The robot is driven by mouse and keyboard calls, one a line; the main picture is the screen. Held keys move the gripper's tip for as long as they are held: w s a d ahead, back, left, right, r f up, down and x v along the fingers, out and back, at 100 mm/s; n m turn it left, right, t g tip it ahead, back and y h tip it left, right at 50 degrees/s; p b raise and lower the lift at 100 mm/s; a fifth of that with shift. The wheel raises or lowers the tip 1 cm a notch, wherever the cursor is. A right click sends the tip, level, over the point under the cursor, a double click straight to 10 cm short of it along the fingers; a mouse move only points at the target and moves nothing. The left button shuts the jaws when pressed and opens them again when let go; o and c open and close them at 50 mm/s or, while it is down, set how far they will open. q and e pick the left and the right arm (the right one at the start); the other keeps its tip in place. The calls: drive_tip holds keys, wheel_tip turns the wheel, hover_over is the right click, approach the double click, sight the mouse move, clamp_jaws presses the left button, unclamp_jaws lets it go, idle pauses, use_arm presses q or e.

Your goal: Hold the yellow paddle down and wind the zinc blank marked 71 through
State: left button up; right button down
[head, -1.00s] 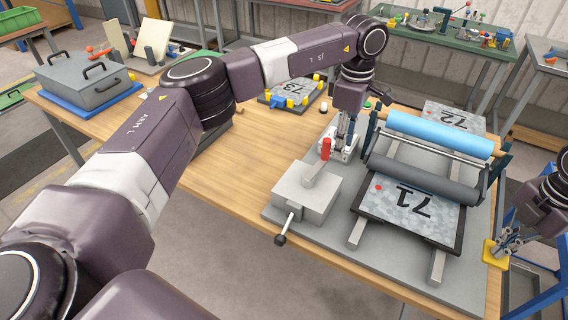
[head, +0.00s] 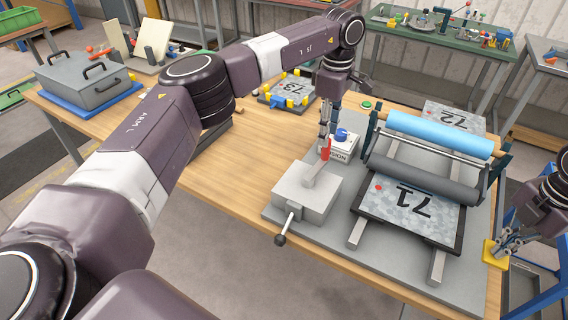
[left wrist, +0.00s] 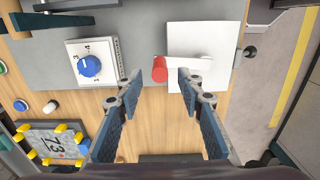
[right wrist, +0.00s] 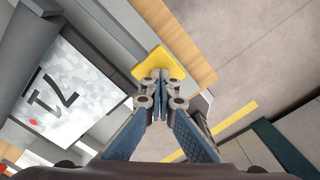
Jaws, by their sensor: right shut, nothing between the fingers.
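The zinc blank marked 71 (head: 408,200) lies flat on its dark carrier in front of the grey roller (head: 422,178). The yellow paddle (head: 494,252) is at the machine's right front edge. My right gripper (head: 512,240) is shut and empty, its fingertips at the paddle; the right wrist view shows them over the yellow plate (right wrist: 158,65). The crank's red handle (head: 325,148) stands on a lever above a grey box (head: 306,192). My left gripper (left wrist: 160,78) is open, with the red handle (left wrist: 159,69) between its fingers, not gripped.
A blue roller (head: 440,133) and a plate marked 72 (head: 455,117) are behind the grey roller. A fixture holding plate 73 (head: 292,92) sits further back.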

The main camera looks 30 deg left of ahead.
use_arm(q)
drive_tip(key=shift+f, duration=3.05)
drive_tip(key=shift+c, duration=0.2)
